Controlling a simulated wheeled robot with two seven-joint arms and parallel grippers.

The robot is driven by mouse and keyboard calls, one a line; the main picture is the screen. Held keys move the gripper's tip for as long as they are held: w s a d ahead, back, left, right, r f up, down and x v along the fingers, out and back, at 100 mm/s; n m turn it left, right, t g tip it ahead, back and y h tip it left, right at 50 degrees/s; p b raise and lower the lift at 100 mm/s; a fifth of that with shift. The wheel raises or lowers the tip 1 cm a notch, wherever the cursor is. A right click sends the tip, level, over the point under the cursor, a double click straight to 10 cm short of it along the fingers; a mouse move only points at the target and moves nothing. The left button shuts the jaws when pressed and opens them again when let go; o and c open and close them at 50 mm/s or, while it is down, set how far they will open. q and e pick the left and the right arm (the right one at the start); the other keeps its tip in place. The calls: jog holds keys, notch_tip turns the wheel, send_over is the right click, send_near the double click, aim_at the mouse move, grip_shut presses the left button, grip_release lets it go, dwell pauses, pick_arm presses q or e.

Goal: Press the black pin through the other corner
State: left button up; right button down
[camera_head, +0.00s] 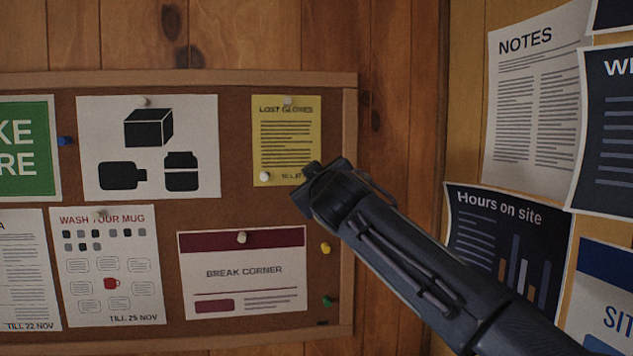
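A yellow "Lost Gloves" notice (283,140) hangs on the cork board. One pale pin (288,101) is at its top edge and another pale pin (265,176) is at its lower left corner. My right gripper (310,177) comes in from the right and its tip is at the notice's lower right corner, covering that corner. I cannot see whether it touches the paper, or whether its fingers are open or shut. No black pin can be made out; the gripper may hide one. My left gripper is not in view.
The cork board (228,207) has a wooden frame (348,120). A "Break Corner" sheet (243,287) hangs below the notice, and a drawing sheet (148,146) to its left. Yellow (325,248) and green (328,301) pins sit at the board's right. Posters (535,100) cover the right wall.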

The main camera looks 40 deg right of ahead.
jog(key=shift+x, duration=1)
dwell(1.0)
dwell(2.2)
jog(key=c, duration=1.4)
grip_release()
jog(key=shift+w, duration=0.1)
jog(key=shift+o, duration=0.2)
jog(key=b+v, duration=0.3)
jog(key=v, duration=0.5)
